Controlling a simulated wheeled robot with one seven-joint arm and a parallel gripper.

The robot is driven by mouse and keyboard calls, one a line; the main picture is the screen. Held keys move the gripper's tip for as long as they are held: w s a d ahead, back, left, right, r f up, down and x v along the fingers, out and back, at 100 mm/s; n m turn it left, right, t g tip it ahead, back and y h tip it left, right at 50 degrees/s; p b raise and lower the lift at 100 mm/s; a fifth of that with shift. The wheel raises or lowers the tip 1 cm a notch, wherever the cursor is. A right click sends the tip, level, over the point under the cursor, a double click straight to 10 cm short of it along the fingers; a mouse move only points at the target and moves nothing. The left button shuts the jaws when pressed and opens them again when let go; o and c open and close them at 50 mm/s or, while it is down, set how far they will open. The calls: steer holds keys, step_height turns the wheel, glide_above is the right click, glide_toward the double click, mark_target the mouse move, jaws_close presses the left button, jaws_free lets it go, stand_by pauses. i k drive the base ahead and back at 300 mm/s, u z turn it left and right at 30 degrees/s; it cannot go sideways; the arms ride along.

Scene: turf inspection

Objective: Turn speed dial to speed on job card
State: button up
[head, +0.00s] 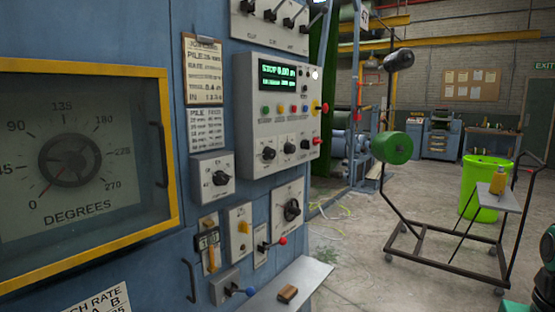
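The job card (204,72) hangs on a clipboard on the blue machine front, in the upper middle of the head view; its heading and "PILE" can be made out, but its smaller lines are too blurred to read. I cannot tell which dial is the speed dial. A dark rotary knob sits on a small grey box (211,176) below the cards, and a larger dark knob (292,210) sits on a plate to its right. A grey control box (281,120) carries smaller knobs, coloured buttons and a green display that seems to read STOP 0.00.
A yellow-framed window (165,150) at left covers a degrees dial with its pointer near 0. Levers and a small shelf (300,285) with a brown block jut out low.

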mark_target(268, 154)
steer(key=u, duration=0.05)
steer(key=i, duration=0.9)
steer(key=z, duration=0.1)
